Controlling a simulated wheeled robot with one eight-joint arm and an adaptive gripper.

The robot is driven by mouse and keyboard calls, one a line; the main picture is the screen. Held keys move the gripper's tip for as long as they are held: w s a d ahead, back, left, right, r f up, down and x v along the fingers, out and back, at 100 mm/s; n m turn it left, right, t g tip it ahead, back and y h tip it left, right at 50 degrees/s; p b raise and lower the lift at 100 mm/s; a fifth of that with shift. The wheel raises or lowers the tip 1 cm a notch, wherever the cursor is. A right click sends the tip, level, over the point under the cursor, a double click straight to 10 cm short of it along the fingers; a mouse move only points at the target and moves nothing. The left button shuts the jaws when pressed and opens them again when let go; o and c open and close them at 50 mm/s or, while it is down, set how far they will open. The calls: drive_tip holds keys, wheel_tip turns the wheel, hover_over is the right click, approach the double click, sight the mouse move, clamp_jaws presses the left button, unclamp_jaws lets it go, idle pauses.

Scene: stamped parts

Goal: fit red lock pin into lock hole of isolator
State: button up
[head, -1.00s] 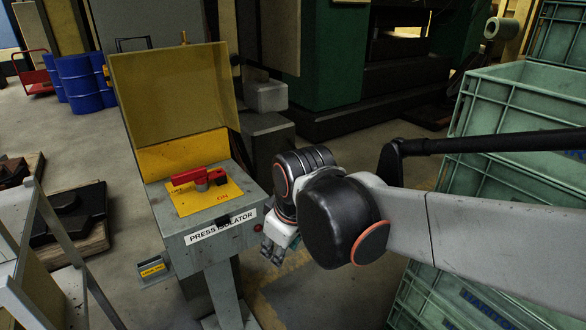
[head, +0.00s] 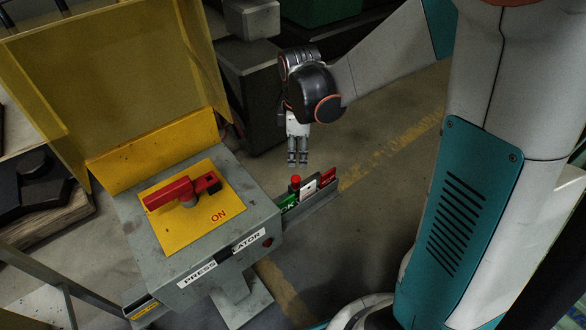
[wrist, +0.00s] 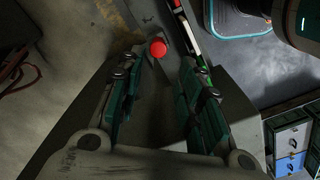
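The red lock pin (head: 295,182) shows its round red head above a side holder at the isolator's right. In the wrist view its head (wrist: 158,49) lies just beyond my open fingertips, near the middle of the gap. My gripper (head: 297,162) points down over the pin in the head view, apart from it, with nothing held. The isolator (head: 190,270) is a grey box with a raised yellow lid, a yellow plate (head: 215,232) marked ON, and a red handle (head: 170,192). I cannot make out the lock hole clearly; a dark spot shows on the handle's right end.
The side holder (head: 320,200) also carries green, white and red tags or cards. The open lid (head: 90,80) stands up behind the handle. A step frame (head: 45,265) is at lower left. Floor right of the holder is clear.

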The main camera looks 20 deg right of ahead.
sight(296, 178)
wheel_tip(296, 178, down, 7)
drive_tip(key=shift+r+b, duration=0.1)
drive_tip(key=shift+b, duration=0.85)
drive_tip(key=f+b, duration=0.1)
drive_tip(key=f, duration=0.1)
drive_tip(key=f+b, duration=0.1)
drive_tip(key=f, duration=0.2)
drive_tip(key=shift+w+a+f, duration=0.1)
drive_tip(key=shift+w+a, duration=0.1)
drive_tip(key=c, duration=0.8)
